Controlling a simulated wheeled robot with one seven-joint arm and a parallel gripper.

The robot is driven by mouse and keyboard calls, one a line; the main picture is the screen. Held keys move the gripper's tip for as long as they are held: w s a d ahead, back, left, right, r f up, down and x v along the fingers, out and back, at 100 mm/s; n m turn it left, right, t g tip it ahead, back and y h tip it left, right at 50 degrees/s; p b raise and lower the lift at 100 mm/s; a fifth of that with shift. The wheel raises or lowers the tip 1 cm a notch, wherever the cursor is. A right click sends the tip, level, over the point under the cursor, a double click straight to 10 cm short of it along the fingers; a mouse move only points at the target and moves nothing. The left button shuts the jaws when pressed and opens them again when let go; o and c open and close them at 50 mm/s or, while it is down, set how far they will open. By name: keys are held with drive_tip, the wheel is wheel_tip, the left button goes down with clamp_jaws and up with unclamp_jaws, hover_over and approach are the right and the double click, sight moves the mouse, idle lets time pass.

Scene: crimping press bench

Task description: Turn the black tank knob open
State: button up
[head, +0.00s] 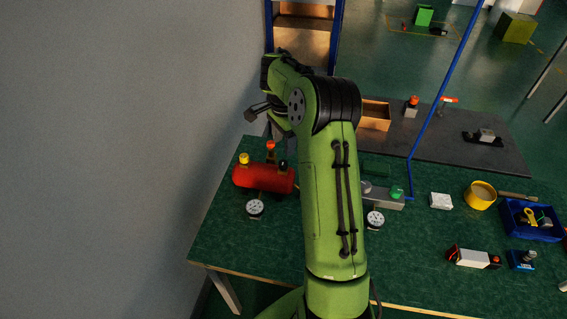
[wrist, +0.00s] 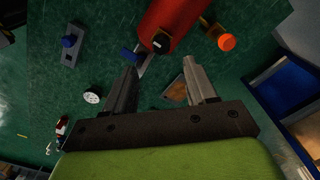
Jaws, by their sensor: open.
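The red tank (head: 262,179) lies on its side on the green bench, left of my arm in the head view. A black knob (head: 283,164) sits at its right end, near an orange-red knob (head: 271,146) and a yellow knob (head: 244,158). In the wrist view the black knob (wrist: 161,43) faces the camera on the tank's end (wrist: 177,22). My gripper (wrist: 160,65) is open and empty. The black knob lies between and just beyond the fingertips in that view, with no visible contact. The orange knob (wrist: 227,42) is off to the right.
Dial gauges (head: 255,208) (head: 375,219) stand in front of the tank and right of my arm. A grey block with a green knob (head: 396,193) is right of my arm. A yellow cup (head: 480,196) and blue bin (head: 512,219) stand farther right. The wall (head: 120,150) is left.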

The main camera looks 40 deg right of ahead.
sight(283, 162)
wheel_tip(283, 162, down, 8)
drive_tip(key=shift+w+f+b, duration=0.1)
drive_tip(key=shift+f+b, duration=0.05)
drive_tip(key=shift+b, duration=0.45)
clamp_jaws()
